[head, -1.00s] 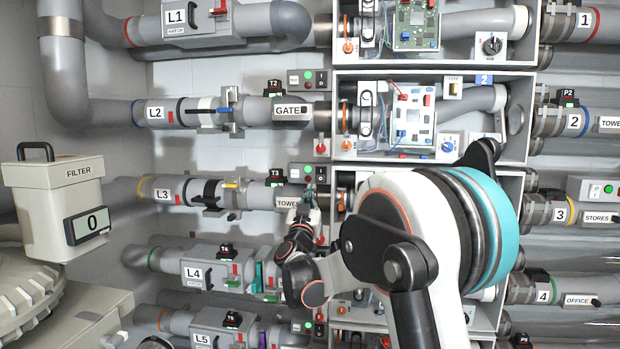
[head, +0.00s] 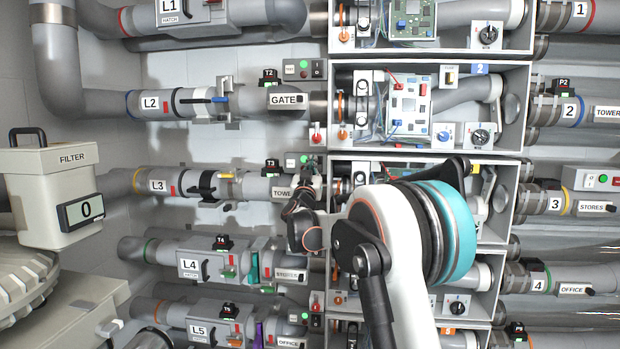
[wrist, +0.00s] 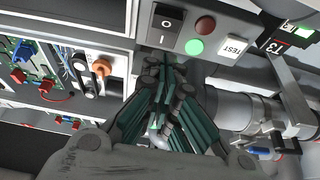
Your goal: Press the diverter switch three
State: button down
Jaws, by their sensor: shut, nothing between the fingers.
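The row-three switch box (head: 292,160) sits above the TOWER-labelled pipe, beside the T3 tag (head: 272,166). In the wrist view it shows a black O/I rocker switch (wrist: 167,25), a red button (wrist: 205,25), a green button (wrist: 194,47) and a TEST label (wrist: 235,48). No label reading "diverter" is legible. My gripper (head: 309,172) is at this box in the head view and partly covers it. In the wrist view my gripper (wrist: 167,72) is shut and empty, with its tips just below the rocker and green button. Contact cannot be told.
An open-fronted cabinet (head: 332,110) with circuit boards and knobs stands right of the box. Similar switch boxes sit on other rows, such as the row-two box (head: 303,70). Pipes with levers run left, by the FILTER bin (head: 50,190).

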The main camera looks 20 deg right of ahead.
jog(key=shift+w+d+f+b, duration=0.15)
jog(key=shift+w+d+f, duration=0.3)
jog(key=shift+w, duration=0.2)
jog(key=shift+w+d+f+b, duration=0.15)
jog(key=shift+w+d+f, duration=0.2)
jog(key=shift+w, duration=0.25)
jog(key=shift+d, duration=0.1)
